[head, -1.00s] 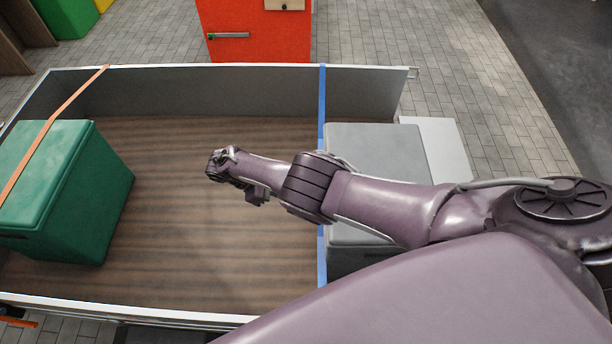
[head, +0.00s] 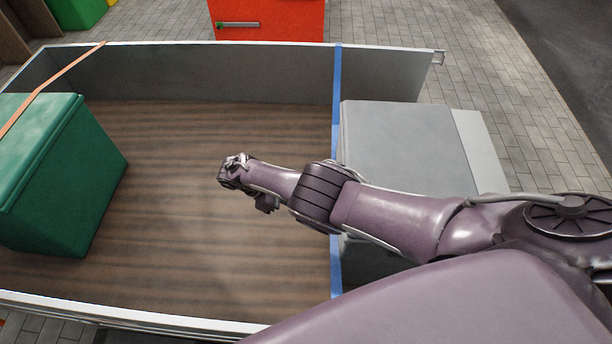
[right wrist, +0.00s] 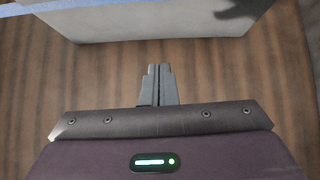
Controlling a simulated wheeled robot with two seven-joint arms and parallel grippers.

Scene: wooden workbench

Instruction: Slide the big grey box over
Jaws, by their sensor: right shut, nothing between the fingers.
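The big grey box (head: 400,140) stands at the right end of a wood-floored, low-walled bed. My right arm crosses over it and hides part of its top and front. My right gripper (head: 234,168) is left of the box, above the wooden floor, and its fingers are hard to make out in the head view. In the right wrist view the fingers (right wrist: 160,70) are shut and empty. They point at a pale grey face (right wrist: 150,25), which looks like the box's side. A small gap seems to separate them, but contact is hard to judge. My left gripper is out of view.
A blue strip (head: 337,100) runs across the bed along the grey box's left side. A green box (head: 90,165) stands at the left under an orange strip (head: 55,80). Bare wooden floor (head: 170,220) lies between the boxes. A grey wall (head: 210,75) closes the far side.

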